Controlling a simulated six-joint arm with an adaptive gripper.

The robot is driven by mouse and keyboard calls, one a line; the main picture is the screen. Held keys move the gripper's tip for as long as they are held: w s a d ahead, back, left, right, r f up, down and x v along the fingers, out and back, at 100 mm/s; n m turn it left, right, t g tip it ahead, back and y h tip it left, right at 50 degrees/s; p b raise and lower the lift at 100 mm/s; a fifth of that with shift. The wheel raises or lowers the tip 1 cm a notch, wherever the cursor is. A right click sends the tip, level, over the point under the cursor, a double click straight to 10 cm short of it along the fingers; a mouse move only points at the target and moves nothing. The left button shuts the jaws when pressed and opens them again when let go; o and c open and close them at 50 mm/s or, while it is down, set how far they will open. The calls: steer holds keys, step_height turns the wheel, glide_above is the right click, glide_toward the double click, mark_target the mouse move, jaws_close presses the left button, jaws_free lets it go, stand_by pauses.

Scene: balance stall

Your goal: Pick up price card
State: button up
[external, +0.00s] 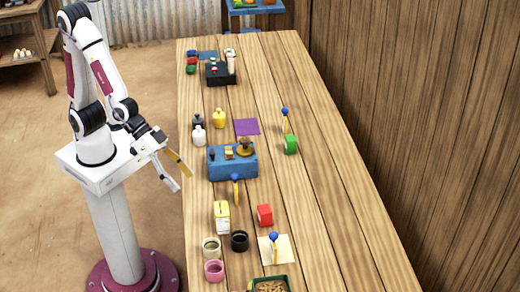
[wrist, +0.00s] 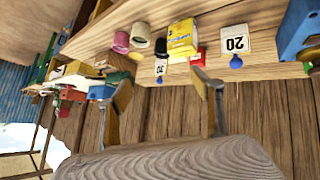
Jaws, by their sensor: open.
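Several price cards with blue round knobs stand on the long wooden table. One, marked 20 (wrist: 235,40), shows in the wrist view beside the blue box; in the external view this card (external: 236,191) is seen nearly edge-on. Another, marked 30 (wrist: 160,67), stands farther along; the external view shows a card (external: 274,251) on a cream mat. A third card (external: 285,124) stands by the green block. My gripper (external: 184,182) is open and empty, off the table's left edge, apart from all cards. It also shows in the wrist view (wrist: 162,82).
A blue box (external: 232,166) with a brown knob, a yellow-and-white carton (external: 222,217), a red block (external: 265,215) and small pots (external: 240,241) stand near the cards. The table's right side is largely clear. A wooden wall (external: 420,110) runs along the right.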

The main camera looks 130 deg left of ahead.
steer(key=w+a+f+n+y, duration=0.2)
steer(key=a+f+y, duration=0.1)
steer(key=a+f, duration=0.25)
steer(key=n+y, duration=0.1)
steer(key=y, duration=0.4)
glide_toward(236, 192)
steer(key=a+f, duration=0.2)
steer(key=a, duration=0.1)
steer(key=shift+s+a+f, duration=0.25)
steer(key=shift+s+f, duration=0.1)
steer(key=shift+a+f, duration=0.4)
steer(key=shift+f, duration=0.15)
steer(key=shift+t, duration=0.3)
steer(key=shift+x, duration=1.25)
steer(key=shift+a+f, duration=0.1)
steer(key=shift+x, duration=2.5)
steer(key=shift+f, duration=0.1)
